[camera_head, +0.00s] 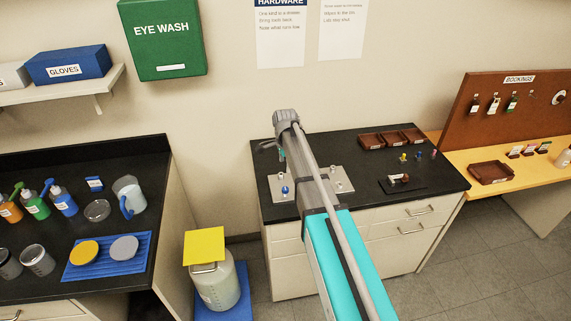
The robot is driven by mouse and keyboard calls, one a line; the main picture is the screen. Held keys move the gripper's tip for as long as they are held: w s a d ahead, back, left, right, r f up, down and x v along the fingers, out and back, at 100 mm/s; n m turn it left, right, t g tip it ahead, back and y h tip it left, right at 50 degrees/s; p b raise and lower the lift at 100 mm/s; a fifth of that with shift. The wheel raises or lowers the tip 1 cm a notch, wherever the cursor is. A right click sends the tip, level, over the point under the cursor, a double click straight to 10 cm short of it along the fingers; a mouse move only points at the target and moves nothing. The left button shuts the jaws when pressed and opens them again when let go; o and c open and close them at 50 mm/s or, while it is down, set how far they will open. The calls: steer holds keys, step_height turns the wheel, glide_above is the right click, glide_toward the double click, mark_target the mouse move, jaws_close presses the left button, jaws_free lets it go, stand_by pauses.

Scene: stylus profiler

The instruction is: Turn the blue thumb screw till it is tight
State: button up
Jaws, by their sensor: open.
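A blue thumb screw (285,190) stands on the left part of a light metal plate (273,196) on the black bench top. Other small pale screws or posts show on the plate's left and right parts. My arm crosses over the middle of the plate and hides it. My gripper (268,147) is at the far end of the arm, above and behind the blue screw and apart from it. It is small and partly hidden by the wrist, and it is open with nothing seen in it. How far the screw is turned in cannot be told.
Brown trays (392,139) sit at the back of the bench. Small yellow, blue and red knobs (418,156) and a dark block (402,184) lie to the right. The bench's front right is clear.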

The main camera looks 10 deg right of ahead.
mark_target(285, 188)
steer(key=shift+f+b, duration=6.7)
steer(key=shift+f, duration=0.1)
jaws_close()
steer(key=m, duration=0.4)
steer(key=shift+m, duration=0.3)
steer(key=m, duration=0.4)
steer(key=shift+m, duration=0.3)
